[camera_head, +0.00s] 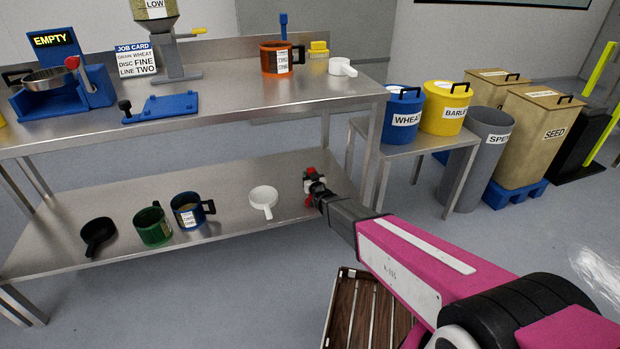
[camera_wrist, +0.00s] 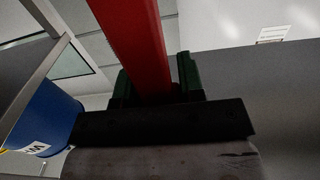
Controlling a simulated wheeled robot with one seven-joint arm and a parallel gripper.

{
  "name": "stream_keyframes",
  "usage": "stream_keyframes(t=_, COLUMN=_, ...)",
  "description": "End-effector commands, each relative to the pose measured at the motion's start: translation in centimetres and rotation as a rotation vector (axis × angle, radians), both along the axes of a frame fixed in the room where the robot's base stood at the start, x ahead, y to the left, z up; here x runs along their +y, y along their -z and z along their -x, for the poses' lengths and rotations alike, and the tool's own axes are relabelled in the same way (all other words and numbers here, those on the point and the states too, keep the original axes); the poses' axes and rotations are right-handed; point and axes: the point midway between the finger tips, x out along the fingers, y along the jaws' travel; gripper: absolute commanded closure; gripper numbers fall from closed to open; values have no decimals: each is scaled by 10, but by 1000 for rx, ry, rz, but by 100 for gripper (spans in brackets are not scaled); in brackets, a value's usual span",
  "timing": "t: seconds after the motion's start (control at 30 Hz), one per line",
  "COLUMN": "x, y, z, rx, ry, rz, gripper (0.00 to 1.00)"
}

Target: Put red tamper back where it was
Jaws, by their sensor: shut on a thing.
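The red tamper (camera_wrist: 138,45) fills the top middle of the wrist view as a long red bar between the two dark green fingers of my gripper (camera_wrist: 158,88). My gripper (camera_head: 314,187) is shut on it. In the head view only small red parts of the tamper (camera_head: 311,171) show around the fingers, and the rest is hidden. My gripper is in front of the right end of the steel bench, over or beside its lower shelf (camera_head: 230,183); I cannot tell its exact height.
A white scoop (camera_head: 263,198), a blue mug (camera_head: 188,212), a green mug (camera_head: 152,226) and a black scoop (camera_head: 97,234) stand on the lower shelf. An orange mug (camera_head: 275,62) is on the bench top. A side table with the blue wheat bucket (camera_head: 400,118) stands right. A wooden crate (camera_head: 365,310) is on the floor.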

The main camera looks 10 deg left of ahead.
Motion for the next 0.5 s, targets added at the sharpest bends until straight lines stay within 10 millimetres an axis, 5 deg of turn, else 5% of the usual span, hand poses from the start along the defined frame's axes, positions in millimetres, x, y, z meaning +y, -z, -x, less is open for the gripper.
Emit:
stream_keyframes(t=0.43, x=0, y=10, z=0, rx=-3, ry=0, rz=-2, gripper=100)
stream_keyframes(t=0.47, x=0, y=11, z=0, rx=-2, ry=0, rz=-1, gripper=61)
stream_keyframes(t=0.5, x=0, y=11, z=0, rx=-2, ry=0, rz=-1, gripper=48)
